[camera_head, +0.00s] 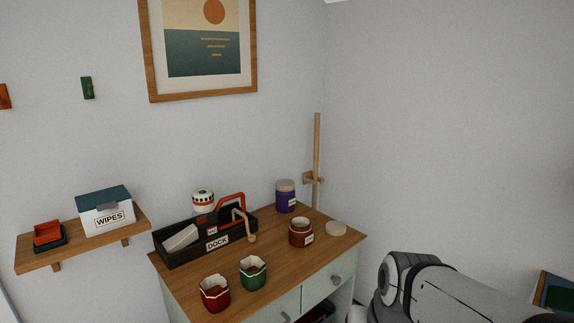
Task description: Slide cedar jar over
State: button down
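A reddish-brown jar (299,235) with a small white label stands upright on the wooden top of the cabinet (190,276), right of centre; it looks like the cedar jar, but its label is too small to read. A purple jar (286,200) with a grey lid and a white label stands behind it, near the wall. My arm shows at the lower right, apart from the cabinet, but my gripper is out of the picture.
A black caddy (190,253) marked DOCK, with several items, is at the back left. A red cup (214,297) and a green cup (253,277) stand near the front. A wooden post (317,150) rises at the back corner. Bare top lies between the green cup and brown jar.

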aim_at(300, 234)
jog(key=z, duration=0.05)
jog(key=i, duration=1)
jog(key=z, duration=0.05)
